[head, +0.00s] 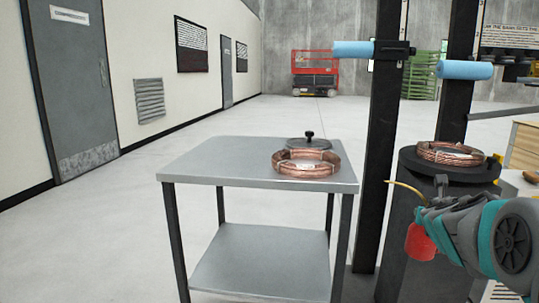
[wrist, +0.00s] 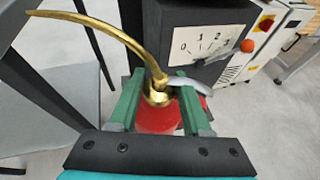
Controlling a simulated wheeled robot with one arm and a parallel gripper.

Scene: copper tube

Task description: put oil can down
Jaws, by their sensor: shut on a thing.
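The oil can (head: 420,243) is red with a thin curved brass spout. In the wrist view the oil can (wrist: 158,116) sits between the two green fingers of my gripper (wrist: 160,105), with its spout arching up to the left. My gripper and arm hide part of the can in the head view.
A copper coil (head: 307,168) and a dark round lid with a knob (head: 309,142) are on the table. Its left part is bare. Another copper coil (head: 450,153) lies on a dark cylinder (head: 410,180). Dark posts (head: 380,140) stand right of the table. Open floor lies left.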

